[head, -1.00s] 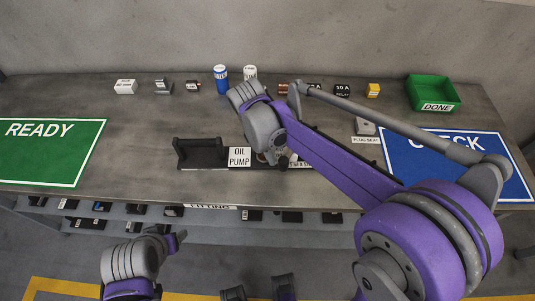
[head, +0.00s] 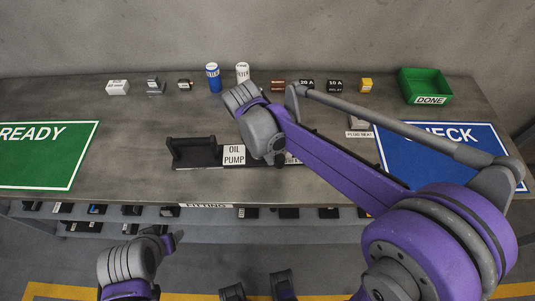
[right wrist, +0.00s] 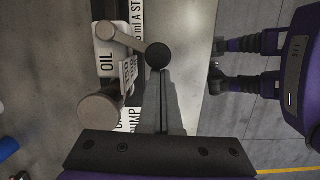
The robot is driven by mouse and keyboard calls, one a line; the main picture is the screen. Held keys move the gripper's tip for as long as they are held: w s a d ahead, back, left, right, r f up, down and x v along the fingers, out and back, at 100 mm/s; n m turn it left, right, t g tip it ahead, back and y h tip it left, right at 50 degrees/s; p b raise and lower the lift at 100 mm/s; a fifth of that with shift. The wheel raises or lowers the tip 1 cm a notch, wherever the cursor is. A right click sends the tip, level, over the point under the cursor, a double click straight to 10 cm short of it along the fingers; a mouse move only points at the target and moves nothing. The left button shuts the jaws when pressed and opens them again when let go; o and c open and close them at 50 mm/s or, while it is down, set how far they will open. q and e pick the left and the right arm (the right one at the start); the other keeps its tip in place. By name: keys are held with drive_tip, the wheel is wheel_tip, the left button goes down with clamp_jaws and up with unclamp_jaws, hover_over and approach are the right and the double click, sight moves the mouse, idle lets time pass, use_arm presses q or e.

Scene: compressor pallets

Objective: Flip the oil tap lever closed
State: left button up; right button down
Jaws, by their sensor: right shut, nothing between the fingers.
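The oil tap shows in the right wrist view as a white block (right wrist: 104,58) marked OIL, with a pale lever (right wrist: 127,40) ending in a round black knob (right wrist: 158,56). My right gripper (right wrist: 163,76) is shut and empty. Its fingertips are right by the knob; I cannot tell whether they touch it.
A dark stand (head: 194,155) is left of the sign. The green READY mat (head: 40,155) lies left and the blue CHECK mat (head: 450,150) right. Blue (head: 213,78) and white (head: 242,73) cans and the green DONE bin (head: 425,87) stand at the back.

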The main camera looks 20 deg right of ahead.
drive_tip(key=s+d+n+t, duration=0.1)
drive_tip(key=s+d+n, duration=0.2)
drive_tip(key=d+n, duration=0.4)
drive_tip(key=shift+s+t, duration=0.4)
idle(0.5)
idle(0.4)
